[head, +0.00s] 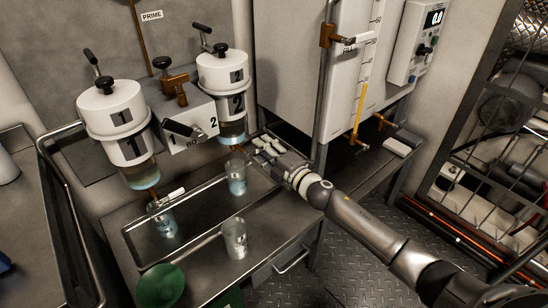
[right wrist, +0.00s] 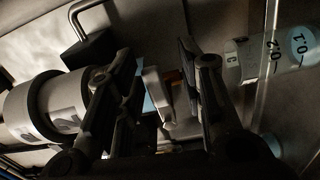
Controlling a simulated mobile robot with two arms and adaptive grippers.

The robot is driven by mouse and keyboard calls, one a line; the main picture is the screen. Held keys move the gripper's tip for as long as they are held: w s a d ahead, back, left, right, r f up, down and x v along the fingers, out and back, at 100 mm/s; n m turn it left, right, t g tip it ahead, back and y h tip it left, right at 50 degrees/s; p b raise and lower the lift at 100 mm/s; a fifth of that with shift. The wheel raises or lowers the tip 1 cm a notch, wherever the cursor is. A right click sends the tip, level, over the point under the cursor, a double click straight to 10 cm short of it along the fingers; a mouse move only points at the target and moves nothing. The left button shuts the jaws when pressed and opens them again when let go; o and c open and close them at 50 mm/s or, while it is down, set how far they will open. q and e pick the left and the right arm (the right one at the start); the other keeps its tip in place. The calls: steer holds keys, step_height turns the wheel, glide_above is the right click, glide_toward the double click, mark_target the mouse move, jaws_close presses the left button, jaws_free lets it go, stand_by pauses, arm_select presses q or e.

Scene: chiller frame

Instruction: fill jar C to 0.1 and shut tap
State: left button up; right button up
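Three clear jars show in the head view: one (head: 237,184) below canister 2 (head: 224,75), with bluish contents; one (head: 167,226) below canister 1 (head: 113,106), also bluish; and one (head: 236,242) at the tray's front edge. Their letters are too small to read there. In the right wrist view a jar (right wrist: 285,58) marked 0.2 and 0.1 lies to the right, blue around the 0.1 mark. My right gripper (head: 262,147) is beside canister 2's outlet. In the wrist view its fingers (right wrist: 158,92) stand apart around a pale tap lever (right wrist: 155,95); contact is unclear. My left gripper is out of view.
A metal tray (head: 203,243) lies under the canisters. A tank with a yellow sight tube (head: 364,104) and a panel reading 0.0 (head: 434,18) stand behind my right arm.

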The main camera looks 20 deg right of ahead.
steer(key=v, duration=1.1)
steer(key=shift+s, duration=0.3)
